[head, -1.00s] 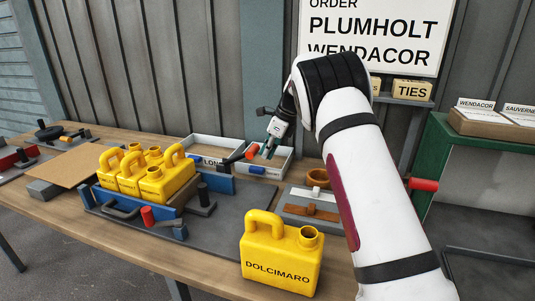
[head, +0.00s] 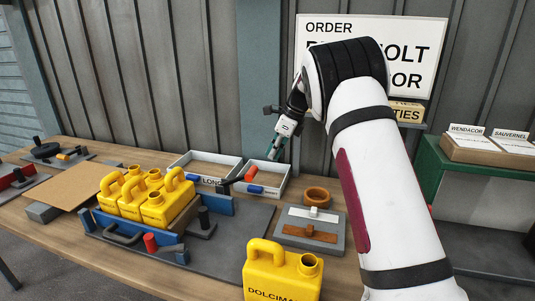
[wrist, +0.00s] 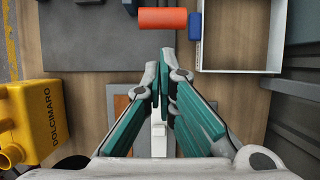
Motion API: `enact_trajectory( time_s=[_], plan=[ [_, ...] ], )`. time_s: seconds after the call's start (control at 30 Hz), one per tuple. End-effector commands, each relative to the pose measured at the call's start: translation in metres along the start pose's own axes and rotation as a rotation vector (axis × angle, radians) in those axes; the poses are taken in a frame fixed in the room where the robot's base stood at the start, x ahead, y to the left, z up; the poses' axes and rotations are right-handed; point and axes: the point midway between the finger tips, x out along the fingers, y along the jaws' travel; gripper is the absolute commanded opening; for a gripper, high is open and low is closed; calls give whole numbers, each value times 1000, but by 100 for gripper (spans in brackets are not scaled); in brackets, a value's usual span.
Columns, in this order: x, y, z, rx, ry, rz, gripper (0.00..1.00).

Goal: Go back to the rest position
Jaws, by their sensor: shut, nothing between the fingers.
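My gripper (head: 277,147) is raised above the workbench, in front of the wall and over the small tray area. In the wrist view my gripper (wrist: 164,85) points down with its teal-padded fingers together and nothing between them. My white arm reaches up from the lower right of the head view and hides part of the order board. A yellow can marked DOLCIMARO (head: 281,272) stands at the front of the bench; it also shows at the left of the wrist view (wrist: 35,122). Several yellow cans (head: 146,197) stand together in the blue fixture (head: 215,208).
White trays (head: 205,167) stand at the back, with a red-orange handled tool (head: 250,174) by the right one. A grey plate with a brown strap (head: 311,234) and a brown ring (head: 316,195) lie near my arm. A green shelf (head: 437,165) stands at right.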

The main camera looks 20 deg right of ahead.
Motion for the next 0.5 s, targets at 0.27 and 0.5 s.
enact_trajectory(
  time_s=[0.27, 0.5],
  plan=[
    [-12, 5, -5, 1, 3, 3, 0],
    [-11, 5, -5, 1, 3, 3, 0]
  ],
)
